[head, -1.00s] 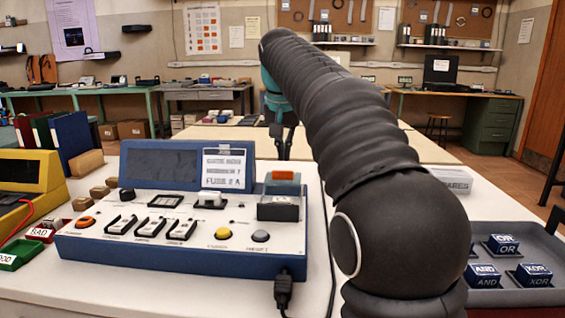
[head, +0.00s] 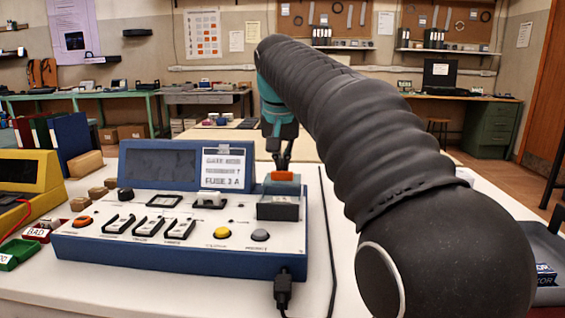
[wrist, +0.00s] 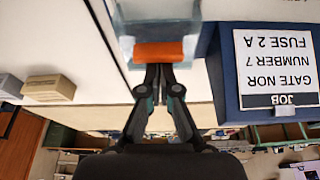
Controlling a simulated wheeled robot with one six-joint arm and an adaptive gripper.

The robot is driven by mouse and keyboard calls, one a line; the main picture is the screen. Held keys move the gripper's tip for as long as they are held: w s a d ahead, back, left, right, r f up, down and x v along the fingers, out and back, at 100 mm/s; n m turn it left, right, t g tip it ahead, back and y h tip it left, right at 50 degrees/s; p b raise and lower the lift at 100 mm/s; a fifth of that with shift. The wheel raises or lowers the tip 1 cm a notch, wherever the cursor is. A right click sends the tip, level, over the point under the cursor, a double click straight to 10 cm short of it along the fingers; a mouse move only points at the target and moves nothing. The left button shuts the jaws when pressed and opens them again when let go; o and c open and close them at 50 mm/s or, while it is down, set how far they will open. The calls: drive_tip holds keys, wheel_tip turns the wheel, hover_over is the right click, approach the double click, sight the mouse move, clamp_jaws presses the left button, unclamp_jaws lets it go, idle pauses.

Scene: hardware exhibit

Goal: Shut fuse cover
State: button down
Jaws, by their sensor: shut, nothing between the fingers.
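The fuse cover is clear with an orange tab (head: 283,177) along its upper edge. It appears raised at the back of the dark fuse holder (head: 278,211), on the right of the blue and white console (head: 180,262). My gripper (head: 281,164) is shut and empty, pointing down just behind the tab. In the wrist view the orange tab (wrist: 158,52) lies right at my closed fingertips (wrist: 158,70). The clear cover (wrist: 158,18) shows beyond it. I cannot tell whether the fingertips touch the tab.
A job card (head: 224,167) is on the console's blue upright panel, left of the cover. A black cable (head: 283,288) leaves the console's front. A grey tray (head: 545,262) stands at the right, partly hidden by my arm. Bare white tabletop lies right of the console.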

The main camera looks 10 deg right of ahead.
drive_tip(key=s, duration=0.2)
drive_tip(key=s+a+b, duration=0.1)
drive_tip(key=s, duration=0.1)
drive_tip(key=s+a, duration=0.1)
drive_tip(key=s, duration=0.2)
drive_tip(key=shift+a+b, duration=0.15)
drive_tip(key=shift+b, duration=0.15)
drive_tip(key=shift+s+f, duration=0.1)
drive_tip(key=shift+s, duration=0.1)
